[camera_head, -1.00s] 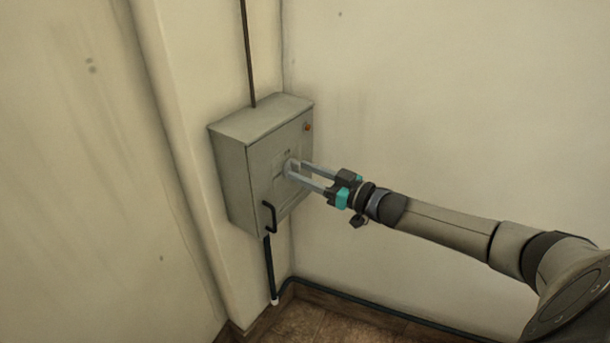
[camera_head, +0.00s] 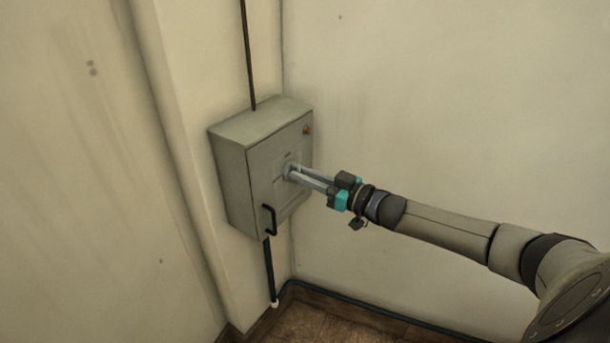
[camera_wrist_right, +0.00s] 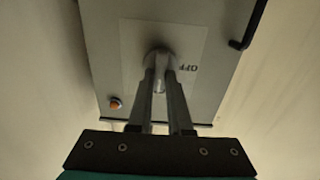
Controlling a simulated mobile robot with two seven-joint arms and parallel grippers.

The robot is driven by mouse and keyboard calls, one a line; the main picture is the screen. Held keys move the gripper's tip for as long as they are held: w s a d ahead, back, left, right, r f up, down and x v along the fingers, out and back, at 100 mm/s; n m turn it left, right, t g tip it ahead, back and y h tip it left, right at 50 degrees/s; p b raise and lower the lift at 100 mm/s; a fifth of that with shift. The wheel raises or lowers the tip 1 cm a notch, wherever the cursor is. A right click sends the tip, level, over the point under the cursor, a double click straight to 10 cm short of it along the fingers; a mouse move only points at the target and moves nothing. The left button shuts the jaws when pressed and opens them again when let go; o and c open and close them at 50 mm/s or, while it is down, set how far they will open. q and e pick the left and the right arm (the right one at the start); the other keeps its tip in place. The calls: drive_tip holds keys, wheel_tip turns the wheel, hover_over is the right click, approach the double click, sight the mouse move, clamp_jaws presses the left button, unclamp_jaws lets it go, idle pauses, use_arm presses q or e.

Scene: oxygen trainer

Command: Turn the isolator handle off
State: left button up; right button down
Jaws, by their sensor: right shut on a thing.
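The grey isolator box (camera_head: 262,165) is mounted on the wall in the corner. Its handle (camera_wrist_right: 159,57) is a pale grey piece at the middle of the front, on a lighter plate (camera_wrist_right: 190,40) with the word OFF beside it. My right gripper (camera_head: 291,172) reaches in from the right, its fingers at the handle. In the right wrist view my right gripper (camera_wrist_right: 160,78) is shut on the handle, one finger on each side. The fingers partly hide the handle, so its exact angle is hard to tell. My left gripper is not in view.
A black door pull (camera_head: 270,219) sits on the box's lower front. An orange lamp or button (camera_head: 308,130) is near the upper right corner. A conduit (camera_head: 248,55) runs up from the box, and a dark cable (camera_head: 269,270) runs down. The right wall is bare.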

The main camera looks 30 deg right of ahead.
idle(0.3)
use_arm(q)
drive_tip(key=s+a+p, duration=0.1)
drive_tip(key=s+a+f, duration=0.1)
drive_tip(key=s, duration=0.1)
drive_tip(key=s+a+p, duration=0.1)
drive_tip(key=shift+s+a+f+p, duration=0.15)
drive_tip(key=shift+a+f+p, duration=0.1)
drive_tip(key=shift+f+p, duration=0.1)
use_arm(e)
drive_tip(key=n, duration=1.8)
drive_tip(key=shift+s+a+f, duration=0.15)
drive_tip(key=shift+a+f, duration=0.1)
drive_tip(key=shift+f, duration=0.05)
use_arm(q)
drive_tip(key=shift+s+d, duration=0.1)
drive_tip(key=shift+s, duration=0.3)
